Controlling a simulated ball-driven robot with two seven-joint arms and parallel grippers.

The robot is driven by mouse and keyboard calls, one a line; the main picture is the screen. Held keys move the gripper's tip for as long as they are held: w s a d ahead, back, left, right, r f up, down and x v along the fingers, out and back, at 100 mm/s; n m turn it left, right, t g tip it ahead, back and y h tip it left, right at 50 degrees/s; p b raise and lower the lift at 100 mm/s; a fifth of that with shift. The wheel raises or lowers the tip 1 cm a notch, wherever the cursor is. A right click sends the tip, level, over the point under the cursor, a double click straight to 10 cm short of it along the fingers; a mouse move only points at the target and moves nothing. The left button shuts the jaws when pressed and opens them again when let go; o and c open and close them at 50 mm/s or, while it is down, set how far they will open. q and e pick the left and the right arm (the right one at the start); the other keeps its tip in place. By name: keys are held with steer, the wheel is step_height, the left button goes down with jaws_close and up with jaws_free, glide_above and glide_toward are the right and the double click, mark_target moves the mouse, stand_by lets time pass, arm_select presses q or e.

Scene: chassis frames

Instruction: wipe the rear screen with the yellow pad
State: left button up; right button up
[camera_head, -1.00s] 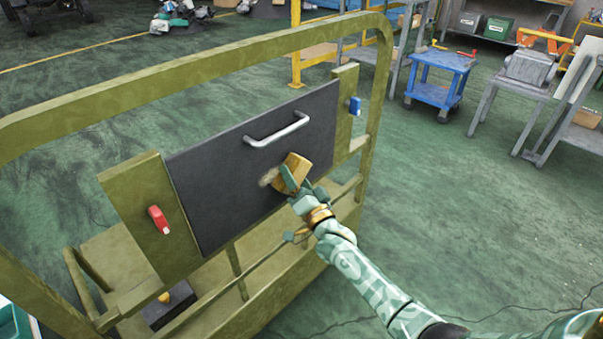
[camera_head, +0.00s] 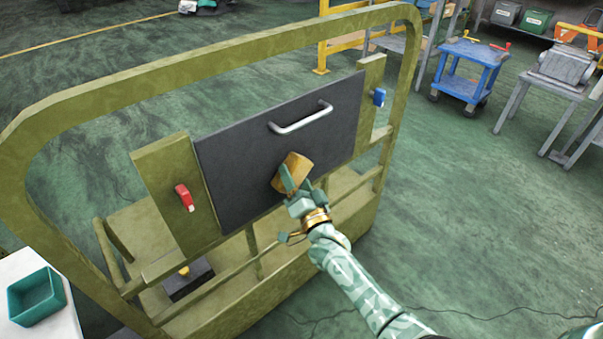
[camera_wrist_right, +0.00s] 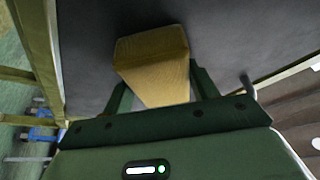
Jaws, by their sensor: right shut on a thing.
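The yellow pad (camera_head: 293,172) is held at the dark screen panel (camera_head: 240,170), in its lower middle, below the silver handle (camera_head: 300,118). My right gripper (camera_head: 298,186) is shut on the pad. In the right wrist view the pad (camera_wrist_right: 153,62) sits between the two green fingers, its far end at or very near the dark panel (camera_wrist_right: 225,40); I cannot tell whether it touches. No smudge shows on the visible part of the panel, though the pad and gripper hide a small part. My left gripper is not in view.
The olive frame (camera_head: 150,90) surrounds the panel. A red latch (camera_head: 184,197) is left of it and a blue latch (camera_head: 379,97) right. A teal bin (camera_head: 36,296) stands on a white surface at lower left.

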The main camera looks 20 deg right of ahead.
steer(key=shift+s+a, duration=0.25)
steer(key=shift+a, duration=0.65)
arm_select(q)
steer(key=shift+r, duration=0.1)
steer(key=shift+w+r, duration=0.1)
arm_select(e)
steer(key=shift+s+r, duration=0.1)
steer(key=s+p, duration=0.1)
steer(key=s+d+p, duration=0.1)
steer(key=s, duration=0.1)
steer(key=s+p, duration=0.1)
steer(key=shift+s+d+r, duration=0.1)
steer(key=shift+s+d, duration=0.05)
steer(key=shift+d, duration=0.2)
steer(key=shift+s+d, duration=0.2)
steer(key=shift+s, duration=0.3)
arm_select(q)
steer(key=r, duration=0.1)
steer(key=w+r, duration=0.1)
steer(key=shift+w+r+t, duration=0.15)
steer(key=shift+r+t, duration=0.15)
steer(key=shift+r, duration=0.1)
arm_select(e)
steer(key=shift+f, duration=0.2)
steer(key=shift+s, duration=0.1)
